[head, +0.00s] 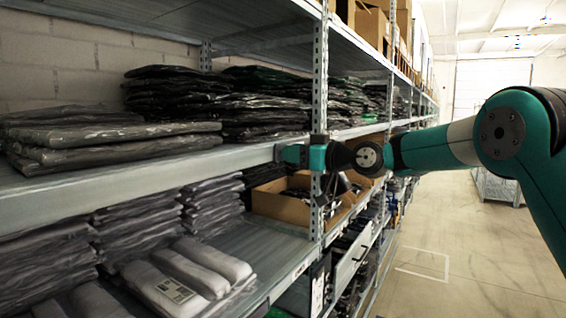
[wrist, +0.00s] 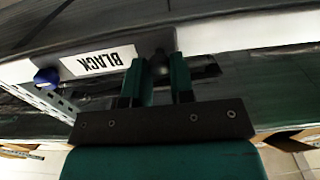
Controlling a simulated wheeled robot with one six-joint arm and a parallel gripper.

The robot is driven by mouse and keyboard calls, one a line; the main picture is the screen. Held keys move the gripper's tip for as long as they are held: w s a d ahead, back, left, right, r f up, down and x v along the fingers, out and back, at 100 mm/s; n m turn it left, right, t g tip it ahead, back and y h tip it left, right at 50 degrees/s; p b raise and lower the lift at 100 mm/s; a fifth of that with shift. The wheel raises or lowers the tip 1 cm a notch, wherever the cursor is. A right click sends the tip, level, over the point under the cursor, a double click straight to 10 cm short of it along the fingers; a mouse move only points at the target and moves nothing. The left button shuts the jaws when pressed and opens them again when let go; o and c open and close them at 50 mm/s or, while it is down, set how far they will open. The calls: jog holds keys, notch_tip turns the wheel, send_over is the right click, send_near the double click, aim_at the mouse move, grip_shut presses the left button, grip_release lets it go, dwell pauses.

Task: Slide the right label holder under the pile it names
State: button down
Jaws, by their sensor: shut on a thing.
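The label holder (wrist: 108,60) is a dark strip with a white card reading BLACK, upside down in the wrist view. It lies along the front edge of the shelf (wrist: 250,32). My gripper (wrist: 158,78) is shut on a dark knob at one end of this holder. In the head view my gripper (head: 290,153) is at the upper shelf's front edge, just left of the upright. Piles of black bagged garments (head: 255,105) lie on that shelf behind it. A grey pile (head: 110,140) lies further left. The card cannot be read in the head view.
A perforated metal upright (head: 319,90) stands close to my gripper. Below are a cardboard box (head: 275,203), dark folded stacks (head: 135,230) and white rolled garments (head: 185,275). A blue knob (wrist: 46,77) shows beside the holder. The aisle (head: 470,250) at right is largely clear.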

jog(key=shift+w+d, duration=0.25)
jog(key=shift+w, duration=0.05)
jog(key=c, duration=1)
grip_release()
jog(key=b+v, duration=0.7)
jog(key=v, duration=1)
jog(key=shift+s, duration=0.2)
jog(key=shift+d, duration=0.1)
